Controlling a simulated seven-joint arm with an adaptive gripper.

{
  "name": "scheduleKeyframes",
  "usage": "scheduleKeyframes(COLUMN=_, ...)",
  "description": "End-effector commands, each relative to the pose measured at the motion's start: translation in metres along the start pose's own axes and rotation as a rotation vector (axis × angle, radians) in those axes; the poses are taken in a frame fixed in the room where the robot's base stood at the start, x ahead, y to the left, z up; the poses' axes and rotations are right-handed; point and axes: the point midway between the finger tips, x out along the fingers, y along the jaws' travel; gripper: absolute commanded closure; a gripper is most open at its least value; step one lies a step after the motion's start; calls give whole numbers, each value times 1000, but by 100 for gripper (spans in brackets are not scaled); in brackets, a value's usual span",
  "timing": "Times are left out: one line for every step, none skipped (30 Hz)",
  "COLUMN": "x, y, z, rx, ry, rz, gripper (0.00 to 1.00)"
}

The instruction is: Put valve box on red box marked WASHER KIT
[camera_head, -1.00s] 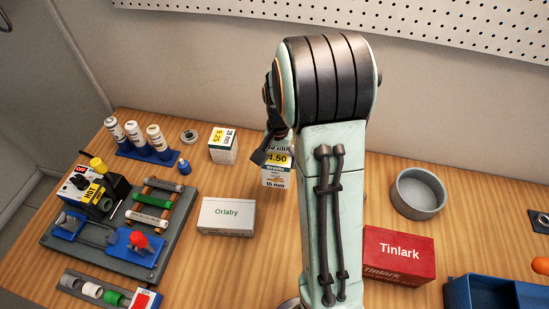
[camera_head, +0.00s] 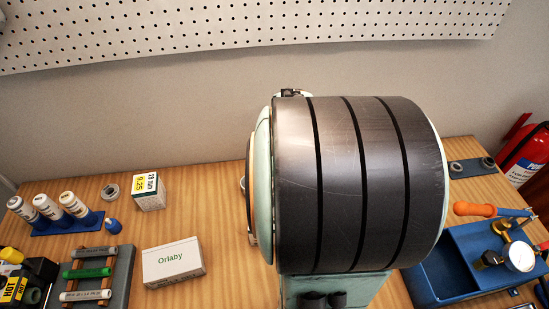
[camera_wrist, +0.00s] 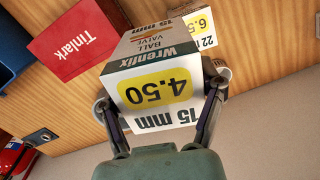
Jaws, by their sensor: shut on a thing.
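The valve box (camera_wrist: 155,75) is white and grey, with "Wrenlix ball valve", "15 mm" and a yellow 4.50 label. In the wrist view my gripper (camera_wrist: 160,112) is shut on it, with one finger on each side. A red box (camera_wrist: 75,42) lettered "Tinlark" lies on the wooden table at upper left of the wrist view, apart from the held box. I cannot read "WASHER KIT" on it. In the head view my arm hides my gripper, the valve box and the red box.
A white Orlaby box (camera_head: 173,262) and a 28 mm box (camera_head: 148,191) stand left of my arm. A 22 mm box (camera_wrist: 202,33) shows behind the held box. A blue tray (camera_head: 455,260) with tools and a gauge is at right. A pegboard (camera_head: 250,30) lines the wall.

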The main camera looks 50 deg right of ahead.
Motion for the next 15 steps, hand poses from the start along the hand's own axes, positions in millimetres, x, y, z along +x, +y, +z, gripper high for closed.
scheduleKeyframes(x=-6, y=27, z=-2, rx=97, ry=5, rz=-2, gripper=72)
scheduleKeyframes(x=-9, y=43, z=-2, rx=153, ry=4, rz=-2, gripper=72)
scheduleKeyframes(x=-12, y=62, z=0, rx=224, ry=4, rz=-2, gripper=72)
scheduleKeyframes(x=-14, y=75, z=1, rx=277, ry=4, rz=-2, gripper=72)
scheduleKeyframes(x=-16, y=87, z=4, rx=326, ry=3, rz=-2, gripper=72)
scheduleKeyframes(x=-19, y=102, z=7, rx=384, ry=4, rz=-1, gripper=72)
scheduleKeyframes(x=-20, y=111, z=9, rx=421, ry=3, rz=-1, gripper=72)
scheduleKeyframes(x=-22, y=118, z=11, rx=453, ry=3, rz=0, gripper=72)
scheduleKeyframes(x=-23, y=127, z=14, rx=489, ry=3, rz=0, gripper=72)
scheduleKeyframes(x=-23, y=132, z=16, rx=510, ry=2, rz=0, gripper=72)
scheduleKeyframes(x=-23, y=136, z=18, rx=527, ry=2, rz=0, gripper=72)
scheduleKeyframes(x=-20, y=140, z=19, rx=543, ry=0, rz=1, gripper=72)
scheduleKeyframes(x=-16, y=141, z=20, rx=548, ry=-1, rz=2, gripper=72)
scheduleKeyframes(x=-11, y=142, z=21, rx=551, ry=-4, rz=2, gripper=72)
scheduleKeyframes(x=-3, y=143, z=21, rx=556, ry=-4, rz=3, gripper=72)
